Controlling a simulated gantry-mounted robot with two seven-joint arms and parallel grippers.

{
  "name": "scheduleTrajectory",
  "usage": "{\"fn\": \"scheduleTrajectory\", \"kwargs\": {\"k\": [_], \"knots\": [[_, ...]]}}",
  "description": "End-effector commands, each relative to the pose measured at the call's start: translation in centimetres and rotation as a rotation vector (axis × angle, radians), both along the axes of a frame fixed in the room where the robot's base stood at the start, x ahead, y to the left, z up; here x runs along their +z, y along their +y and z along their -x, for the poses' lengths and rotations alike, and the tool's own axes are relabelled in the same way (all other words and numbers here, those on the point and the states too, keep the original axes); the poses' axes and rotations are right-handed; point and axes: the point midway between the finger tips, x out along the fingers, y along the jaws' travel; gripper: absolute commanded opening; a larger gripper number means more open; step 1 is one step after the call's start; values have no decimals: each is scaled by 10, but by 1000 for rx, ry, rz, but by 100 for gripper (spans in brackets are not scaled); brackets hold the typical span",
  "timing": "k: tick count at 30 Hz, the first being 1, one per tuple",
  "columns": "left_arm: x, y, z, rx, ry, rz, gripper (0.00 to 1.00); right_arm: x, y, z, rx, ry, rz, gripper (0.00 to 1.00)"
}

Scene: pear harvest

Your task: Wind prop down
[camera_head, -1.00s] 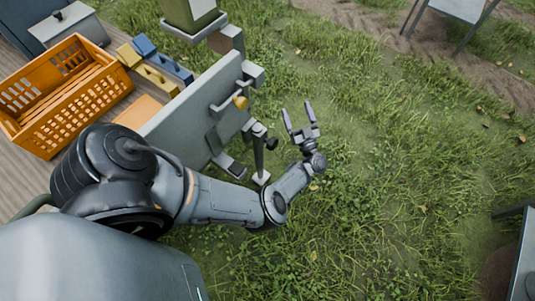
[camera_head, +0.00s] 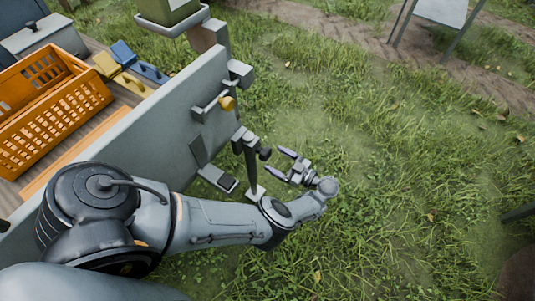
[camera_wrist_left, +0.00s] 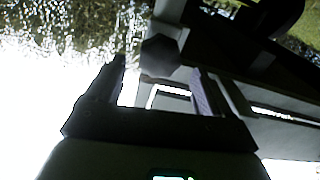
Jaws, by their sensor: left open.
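The prop (camera_head: 251,168) is a dark upright post with a pale foot plate (camera_head: 257,192) near the grass, beside the grey side panel (camera_head: 170,108) of a cart. A dark knob (camera_head: 265,153) sticks out near its top on the right. My left gripper (camera_head: 277,163) is open and empty, its two fingers pointing left at the prop just right of the knob. In the left wrist view a dark, blocky knob (camera_wrist_left: 160,55) shows between and beyond the spread fingertips; contact cannot be told. My right gripper is not in view.
The panel carries a grab handle (camera_head: 210,103), a yellow knob (camera_head: 227,103) and a step-like bracket (camera_head: 213,175). An orange crate (camera_head: 50,125) and blue and yellow pieces lie on the cart bed. Open grass (camera_head: 400,170) lies to the right. A table (camera_head: 440,12) stands far back.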

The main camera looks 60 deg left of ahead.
Motion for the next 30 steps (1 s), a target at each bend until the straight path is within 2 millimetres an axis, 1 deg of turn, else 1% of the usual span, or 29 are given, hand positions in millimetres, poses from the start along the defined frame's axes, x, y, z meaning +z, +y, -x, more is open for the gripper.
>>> {"fn": "scheduleTrajectory", "kwargs": {"k": [1,3,9,15,22,23,30], "knots": [[0,8,4,1,0,-1,82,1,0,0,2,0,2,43],[0,17,9,1,1,-2,82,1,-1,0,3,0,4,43],[-1,34,18,-1,0,0,82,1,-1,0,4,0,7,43],[0,41,21,-1,1,-1,82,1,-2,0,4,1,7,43],[0,41,21,-1,1,-1,82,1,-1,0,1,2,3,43],[0,41,21,-2,1,-1,78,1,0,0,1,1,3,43],[0,41,21,-2,1,-1,42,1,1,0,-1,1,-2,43]]}}
